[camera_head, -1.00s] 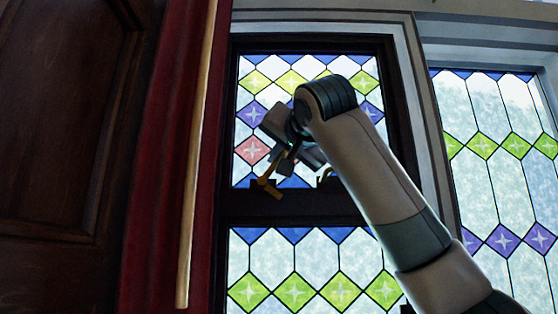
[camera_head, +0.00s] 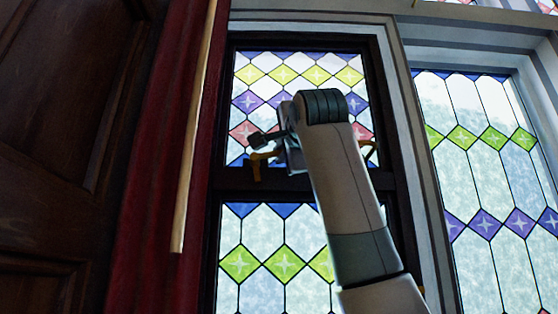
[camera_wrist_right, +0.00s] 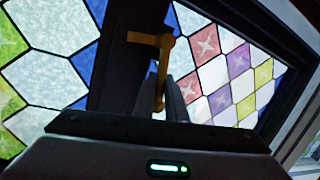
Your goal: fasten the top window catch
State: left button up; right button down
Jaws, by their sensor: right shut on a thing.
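The brass window catch (camera_head: 257,170) is on the dark rail between the upper and lower panes, in the head view. Its lever shows in the wrist view as a brass bar (camera_wrist_right: 161,62) running down from a short crosspiece. My right gripper (camera_head: 268,141) is at the catch, shut on the lever; the fingers (camera_wrist_right: 172,97) hide the lever's lower end in the wrist view. A second brass piece (camera_head: 371,151) shows just right of my arm on the same rail, partly hidden. My left gripper is not in view.
A red curtain (camera_head: 160,140) and a pale pole (camera_head: 195,130) hang left of the window. Dark wooden panelling (camera_head: 60,110) fills the far left. Another leaded window (camera_head: 485,180) is at the right.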

jog(key=shift+f+m+h+b, duration=0.3)
jog(key=shift+f+m+b, duration=0.35)
jog(key=shift+m, duration=0.75)
jog(key=shift+w+f, duration=0.1)
jog(key=c, duration=1.8)
grip_release()
